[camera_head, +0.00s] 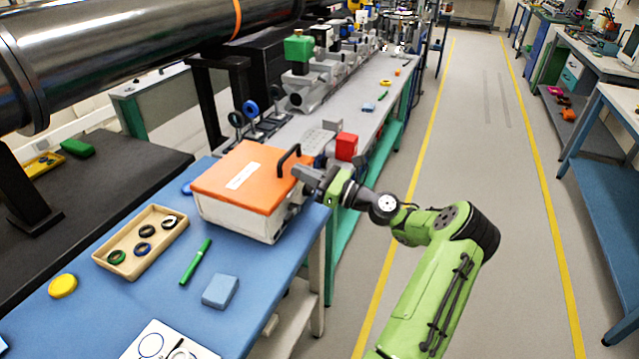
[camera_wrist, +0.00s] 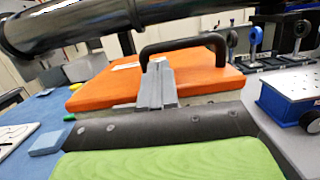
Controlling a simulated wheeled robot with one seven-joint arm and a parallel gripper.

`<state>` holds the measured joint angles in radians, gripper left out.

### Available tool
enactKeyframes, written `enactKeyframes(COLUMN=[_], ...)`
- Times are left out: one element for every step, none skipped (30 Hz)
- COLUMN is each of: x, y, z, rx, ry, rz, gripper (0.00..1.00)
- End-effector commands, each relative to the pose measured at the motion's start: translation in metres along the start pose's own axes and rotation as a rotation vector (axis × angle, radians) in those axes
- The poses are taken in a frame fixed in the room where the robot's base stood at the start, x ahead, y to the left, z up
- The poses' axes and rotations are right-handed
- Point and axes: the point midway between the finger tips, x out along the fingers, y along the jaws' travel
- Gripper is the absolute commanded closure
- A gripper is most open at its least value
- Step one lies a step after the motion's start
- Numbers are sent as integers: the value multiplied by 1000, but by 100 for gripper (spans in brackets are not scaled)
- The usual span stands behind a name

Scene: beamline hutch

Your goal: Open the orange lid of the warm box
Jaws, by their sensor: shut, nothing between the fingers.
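The warm box (camera_head: 235,219) is a whitish box on the blue table top, and its orange lid (camera_head: 250,190) lies flat and closed on it. A black bar handle (camera_head: 288,157) stands up from the lid's right edge. The lid (camera_wrist: 110,91) and the handle (camera_wrist: 185,43) also show in the wrist view. My gripper (camera_head: 303,172) is shut and empty at the lid's handle side, close to the handle. In the wrist view my gripper (camera_wrist: 157,68) points at the space under the handle bar. I cannot tell whether it touches the handle or lid.
A tan tray (camera_head: 145,243) with several rings, a green marker (camera_head: 196,262), a light blue block (camera_head: 220,291) and a yellow disc (camera_head: 63,286) lie in front of the box. A red box (camera_head: 346,146) stands behind my gripper. The aisle (camera_head: 490,150) at right is clear.

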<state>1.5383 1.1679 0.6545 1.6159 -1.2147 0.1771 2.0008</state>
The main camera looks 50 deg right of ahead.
Motion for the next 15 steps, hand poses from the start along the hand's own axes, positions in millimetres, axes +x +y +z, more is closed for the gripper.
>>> enactKeyframes(x=[7, 10, 13, 15, 16, 18, 18, 18, 18, 18, 18, 18, 18, 18, 18], y=[0, 0, 0, 0, 0, 0, 0, 0, 0, 0, 0, 0, 0, 0, 0], z=[-2, -1, -1, -1, -1, 0, 0, 0, 0, 0, 0, 0, 0, 0, 0], rx=[-1, -1, -1, 0, 0, 0, 0, 0, 0, 0, 0, 0, 0, 0, 0], ry=[1, 1, 1, 1, 1, 1, 1, 1, 1, 1, 1, 1, 1, 1, 2], rz=[2, 1, 0, 0, 0, 0, 0, -1, -1, -1, -1, -1, -1, -1, -1], gripper=[100, 100, 100, 100, 100, 100, 100, 100, 100, 100, 100, 100, 100, 100, 100])
